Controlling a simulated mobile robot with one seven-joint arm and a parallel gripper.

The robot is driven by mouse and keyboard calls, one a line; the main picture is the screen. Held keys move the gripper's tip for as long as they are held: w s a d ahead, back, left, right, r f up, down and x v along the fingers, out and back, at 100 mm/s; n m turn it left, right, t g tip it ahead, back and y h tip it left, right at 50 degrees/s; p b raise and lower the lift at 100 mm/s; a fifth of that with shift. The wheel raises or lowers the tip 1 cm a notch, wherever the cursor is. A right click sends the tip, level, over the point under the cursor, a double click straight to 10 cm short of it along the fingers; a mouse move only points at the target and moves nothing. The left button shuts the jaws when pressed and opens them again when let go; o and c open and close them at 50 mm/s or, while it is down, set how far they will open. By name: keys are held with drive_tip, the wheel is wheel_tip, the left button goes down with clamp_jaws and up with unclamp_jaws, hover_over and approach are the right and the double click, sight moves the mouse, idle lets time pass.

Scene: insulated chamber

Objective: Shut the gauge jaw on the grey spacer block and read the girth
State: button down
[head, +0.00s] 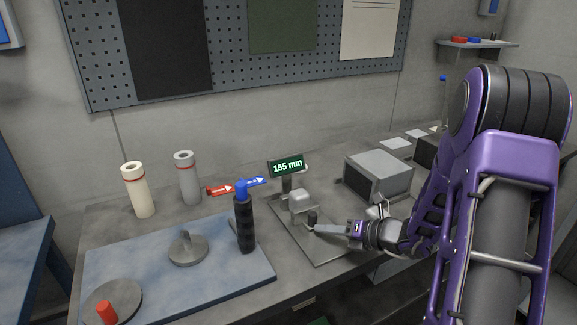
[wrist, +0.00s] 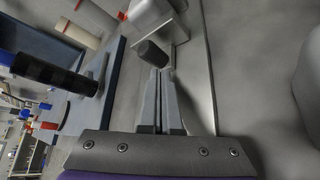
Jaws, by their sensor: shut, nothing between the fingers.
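The gauge stands on a flat grey base plate (head: 325,248) near the bench's front. Its display (head: 287,166) reads 155 mm. A light grey block (head: 302,200), apparently the spacer block, sits on the gauge below the display. It also shows at the top of the wrist view (wrist: 147,12). A dark round knob (head: 312,219) stands just in front of it. My gripper (head: 317,229) is shut and empty. Its fingertips (wrist: 159,73) are at the near side of the knob (wrist: 153,53); I cannot tell whether they touch. The jaw's contact with the block is unclear.
A grey box (head: 378,175) stands right of the gauge, close behind my wrist.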

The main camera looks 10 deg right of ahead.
idle(0.4)
drive_tip(key=shift+s+d, duration=0.1)
drive_tip(key=shift+s, duration=0.25)
idle(0.4)
drive_tip(key=shift+s+d+p, duration=0.15)
drive_tip(key=shift+s+p, duration=0.15)
drive_tip(key=shift+s, duration=0.05)
idle(0.4)
drive_tip(key=shift+s+d, duration=0.15)
drive_tip(key=shift+s, duration=0.25)
idle(0.4)
drive_tip(key=shift+w+a, duration=0.25)
drive_tip(key=shift+w, duration=0.4)
drive_tip(key=shift+w+a, duration=0.25)
drive_tip(key=shift+w, duration=0.4)
